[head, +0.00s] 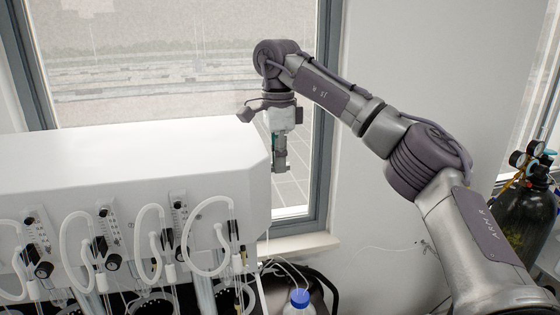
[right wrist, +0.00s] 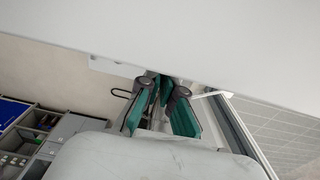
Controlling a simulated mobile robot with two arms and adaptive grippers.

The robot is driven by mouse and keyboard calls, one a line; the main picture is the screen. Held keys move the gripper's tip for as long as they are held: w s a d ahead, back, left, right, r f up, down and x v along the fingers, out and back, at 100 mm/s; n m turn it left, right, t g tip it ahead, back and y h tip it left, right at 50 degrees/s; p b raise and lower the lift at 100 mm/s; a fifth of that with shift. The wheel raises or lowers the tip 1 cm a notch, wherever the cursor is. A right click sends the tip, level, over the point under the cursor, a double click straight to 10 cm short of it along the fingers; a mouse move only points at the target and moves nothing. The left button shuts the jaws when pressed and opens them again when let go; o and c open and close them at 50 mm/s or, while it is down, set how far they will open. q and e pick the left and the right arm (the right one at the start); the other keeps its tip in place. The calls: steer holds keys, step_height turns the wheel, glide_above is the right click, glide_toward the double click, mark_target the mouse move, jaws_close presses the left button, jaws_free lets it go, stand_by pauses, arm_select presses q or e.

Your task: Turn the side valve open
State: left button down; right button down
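The distiller (head: 120,165) is a large white box on the left in the head view. Its right side faces away from that camera, and I cannot make out the side valve there. My right gripper (head: 280,155) hangs pointing down just past the box's right end. In the right wrist view my right gripper (right wrist: 163,95) shows green-padded dark fingers below a white surface (right wrist: 220,45). The fingers come close together at their far ends. I cannot tell whether anything is between them. My left gripper is not in view.
White hoses (head: 205,235) and black knobs line the distiller's front. A blue-capped bottle (head: 300,300) stands below its right end. A dark gas cylinder (head: 525,220) with gauges is at the far right. A window (head: 180,65) is behind. Shelves (right wrist: 25,135) show in the right wrist view.

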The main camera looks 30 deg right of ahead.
steer(key=shift+f, duration=0.1)
steer(key=c, duration=1.4)
jaws_free()
steer(key=shift+o, duration=0.2)
steer(key=shift+r, duration=0.3)
step_height(320, 180, up, 8)
steer(key=shift+a+f, duration=0.15)
steer(key=shift+f, duration=0.05)
